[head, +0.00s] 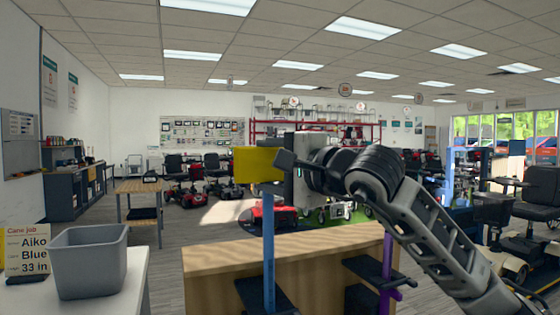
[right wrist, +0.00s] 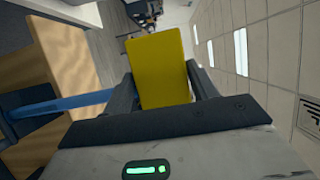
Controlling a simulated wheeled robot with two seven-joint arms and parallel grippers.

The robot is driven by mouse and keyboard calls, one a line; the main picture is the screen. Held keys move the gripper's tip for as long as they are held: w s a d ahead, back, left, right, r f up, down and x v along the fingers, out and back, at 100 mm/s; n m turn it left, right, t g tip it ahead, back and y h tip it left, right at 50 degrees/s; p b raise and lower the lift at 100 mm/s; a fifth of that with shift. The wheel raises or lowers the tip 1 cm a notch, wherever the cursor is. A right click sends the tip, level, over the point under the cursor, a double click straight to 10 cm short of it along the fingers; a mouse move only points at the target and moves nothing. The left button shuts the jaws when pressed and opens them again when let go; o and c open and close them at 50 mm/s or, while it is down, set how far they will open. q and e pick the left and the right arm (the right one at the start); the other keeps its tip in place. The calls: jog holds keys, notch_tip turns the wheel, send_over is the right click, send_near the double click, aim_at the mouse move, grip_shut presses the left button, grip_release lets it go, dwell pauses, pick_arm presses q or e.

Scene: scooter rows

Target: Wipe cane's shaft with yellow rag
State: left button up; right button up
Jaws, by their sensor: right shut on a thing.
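The yellow rag (head: 257,166) is a flat, upright piece held in my right gripper (head: 285,160). In the right wrist view the rag (right wrist: 158,65) sits between the two fingers. A blue cane shaft (head: 268,245) stands upright in a black holder at the wooden bench. Its upper end meets the rag's lower edge in the head view, and the rag hides what is behind it. The blue shaft also shows in the right wrist view (right wrist: 60,103), running toward the gripper. I cannot tell whether rag and shaft touch. My left gripper is out of view.
A purple cane (head: 386,262) stands in another black holder to the right. The wooden bench (head: 215,262) is behind them. At left, a grey bin (head: 90,262) and a card (head: 27,250) reading "Aiko Blue 33 in" stand on a white table (head: 130,285). Scooters are farther back.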

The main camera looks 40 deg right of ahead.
jog(key=shift+f, duration=0.15)
jog(key=shift+s+a+f+b, duration=0.1)
jog(key=shift+s+a+b, duration=0.15)
jog(key=shift+b, duration=0.1)
jog(key=s, duration=0.1)
jog(key=s+b, duration=0.1)
jog(key=s, duration=0.1)
jog(key=shift+s+a, duration=0.3)
jog(key=shift+s+a+b, duration=0.2)
jog(key=shift+s+b, duration=0.1)
jog(key=shift+s, duration=0.4)
jog(key=shift+s, duration=0.1)
jog(key=shift+s+a+r+b, duration=0.1)
jog(key=shift+s+a+b, duration=0.1)
jog(key=shift+s, duration=0.5)
jog(key=shift+s+a+r+b, duration=0.1)
jog(key=shift+s+a+b, duration=0.1)
jog(key=shift+s, duration=0.45)
